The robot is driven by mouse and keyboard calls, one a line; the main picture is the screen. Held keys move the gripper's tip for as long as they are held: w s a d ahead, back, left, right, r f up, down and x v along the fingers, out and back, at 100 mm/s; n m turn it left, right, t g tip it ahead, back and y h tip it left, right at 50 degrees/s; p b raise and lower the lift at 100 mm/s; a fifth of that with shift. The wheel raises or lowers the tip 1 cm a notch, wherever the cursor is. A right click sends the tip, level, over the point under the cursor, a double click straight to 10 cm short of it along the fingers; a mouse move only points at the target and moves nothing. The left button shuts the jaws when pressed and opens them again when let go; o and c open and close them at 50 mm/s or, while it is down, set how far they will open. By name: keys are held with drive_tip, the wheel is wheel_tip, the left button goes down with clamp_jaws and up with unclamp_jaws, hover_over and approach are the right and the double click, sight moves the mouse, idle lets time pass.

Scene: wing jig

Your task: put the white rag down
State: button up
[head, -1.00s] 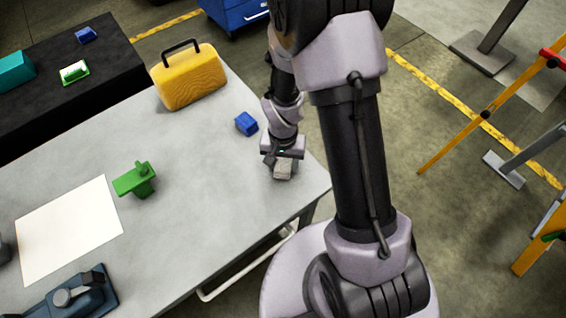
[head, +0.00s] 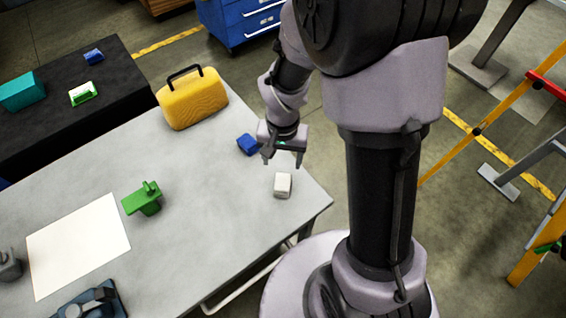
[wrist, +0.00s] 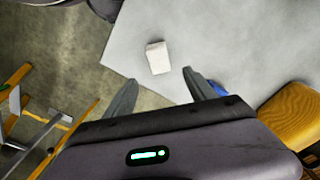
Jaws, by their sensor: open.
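The white rag (head: 283,185) is a small pale block-like bundle. It lies on the grey table near its right corner. In the wrist view the rag (wrist: 158,57) lies on the table beyond my fingertips, apart from them. My gripper (head: 283,160) is open and empty, above the table and a little behind the rag in the head view. Its two spread fingers also show in the wrist view (wrist: 160,85), with nothing between them.
A blue block (head: 248,145) lies just left of my gripper. A yellow case (head: 192,100) stands at the table's back edge. A green part (head: 145,200) and a white sheet (head: 78,245) are farther left. The table (head: 215,225) is bare left of the rag.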

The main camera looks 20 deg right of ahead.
drive_tip(key=s+a+r+t, duration=0.1)
drive_tip(key=s+r+t, duration=0.1)
drive_tip(key=s+r, duration=0.2)
drive_tip(key=s+a+r+t+y, duration=0.1)
drive_tip(key=s+r, duration=0.3)
drive_tip(key=r, duration=0.7)
drive_tip(key=s+a+r+n+t+y, duration=0.1)
drive_tip(key=s+r+t, duration=0.1)
drive_tip(key=s+r, duration=0.2)
wheel_tip(320, 180, up, 4)
drive_tip(key=shift+s+a+f+t, duration=0.15)
drive_tip(key=shift+s+a+t, duration=0.15)
drive_tip(key=shift+s+a, duration=0.1)
wheel_tip(320, 180, down, 5)
drive_tip(key=b, duration=0.5)
